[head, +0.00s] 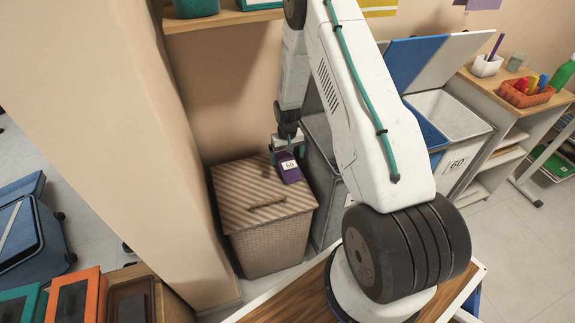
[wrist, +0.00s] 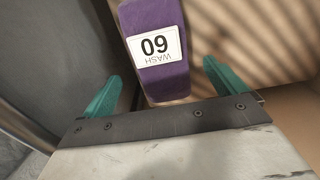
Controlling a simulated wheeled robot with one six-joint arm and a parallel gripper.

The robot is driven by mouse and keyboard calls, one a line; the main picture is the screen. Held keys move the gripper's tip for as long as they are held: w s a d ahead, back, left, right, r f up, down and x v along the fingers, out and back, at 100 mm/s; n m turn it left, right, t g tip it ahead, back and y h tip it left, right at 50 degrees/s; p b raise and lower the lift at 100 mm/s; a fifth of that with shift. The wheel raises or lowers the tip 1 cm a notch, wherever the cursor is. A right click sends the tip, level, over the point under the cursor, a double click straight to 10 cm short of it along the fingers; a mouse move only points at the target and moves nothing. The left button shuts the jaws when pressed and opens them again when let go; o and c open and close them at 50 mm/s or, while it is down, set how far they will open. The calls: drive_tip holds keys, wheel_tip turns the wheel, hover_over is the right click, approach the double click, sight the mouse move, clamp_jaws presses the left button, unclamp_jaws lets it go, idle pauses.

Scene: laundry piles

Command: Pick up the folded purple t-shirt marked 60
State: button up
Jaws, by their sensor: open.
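The folded purple t-shirt (head: 289,174) lies on the lid of a wicker hamper, near the lid's back right corner. Its white label reads 60. In the wrist view the purple t-shirt (wrist: 157,72) shows its label upside down, with the word WASH by the number. My gripper (head: 287,146) is at the t-shirt's far end, seen from the head. In the wrist view my gripper (wrist: 161,81) is open, with one teal finger on each side of the t-shirt and a gap to each. I cannot tell how high the fingertips are above the lid.
The wicker hamper (head: 268,244) has a striped lid with a handle in front of the t-shirt. A grey bin (head: 322,205) stands close on its right, and a wall is on its left. A white bin (head: 455,165), also marked 60, has its lid raised.

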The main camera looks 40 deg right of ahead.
sight(287, 160)
wheel_tip(287, 160, down, 4)
drive_tip(key=shift+s+a+r, duration=0.1)
drive_tip(key=c, duration=1.2)
drive_tip(key=shift+o, duration=0.2)
drive_tip(key=shift+r, duration=0.1)
